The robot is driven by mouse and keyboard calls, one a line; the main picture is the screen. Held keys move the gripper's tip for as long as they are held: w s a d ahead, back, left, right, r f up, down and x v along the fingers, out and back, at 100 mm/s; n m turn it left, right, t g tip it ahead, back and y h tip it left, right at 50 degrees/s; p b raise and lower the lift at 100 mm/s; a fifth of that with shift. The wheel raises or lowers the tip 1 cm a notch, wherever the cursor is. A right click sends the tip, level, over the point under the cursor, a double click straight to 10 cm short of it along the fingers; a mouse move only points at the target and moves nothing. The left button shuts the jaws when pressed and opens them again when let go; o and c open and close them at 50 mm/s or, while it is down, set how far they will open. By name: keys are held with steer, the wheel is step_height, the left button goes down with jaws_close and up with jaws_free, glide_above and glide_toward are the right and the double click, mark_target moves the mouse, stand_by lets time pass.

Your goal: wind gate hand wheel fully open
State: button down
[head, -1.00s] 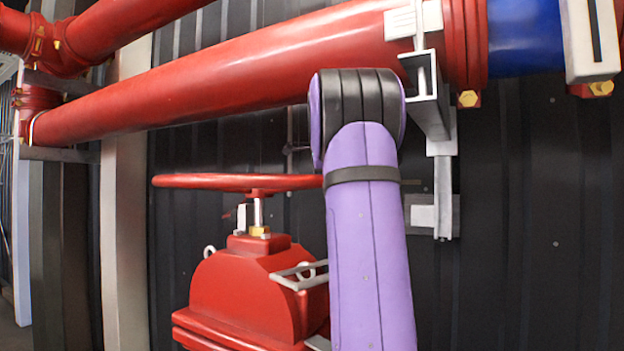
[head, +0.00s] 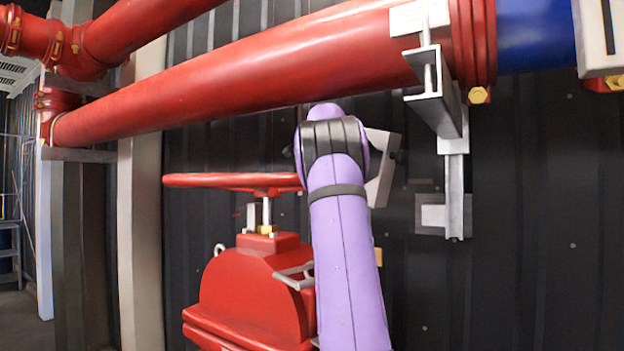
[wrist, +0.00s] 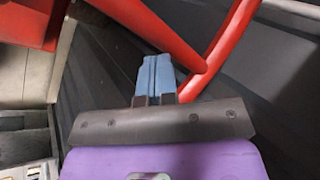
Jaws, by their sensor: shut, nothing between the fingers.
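The red gate hand wheel (head: 232,181) sits level on a bright stem above the red valve body (head: 252,285) in the head view. My purple arm covers the wheel's right end. In the wrist view, two red bars of the wheel (wrist: 224,48) meet just right of my fingertips. My gripper (wrist: 155,72) has blue fingers that are shut together with nothing between them. They lie beside the junction of the bars; whether they touch it I cannot tell. In the head view my gripper is hidden behind my arm.
A large red pipe (head: 250,70) runs above the wheel, with a metal bracket (head: 436,95) under it at the right. A dark ribbed wall (head: 540,220) stands close behind. A pale post (head: 140,240) stands at the left.

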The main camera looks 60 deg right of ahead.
steer(key=shift+w+f, duration=0.1)
steer(key=shift+w, duration=0.15)
steer(key=shift+a, duration=0.1)
stand_by(0.3)
steer(key=s+a+r, duration=0.1)
steer(key=s+a, duration=0.6)
steer(key=s, duration=0.3)
steer(key=shift+s+a, duration=0.15)
steer(key=shift+a, duration=0.05)
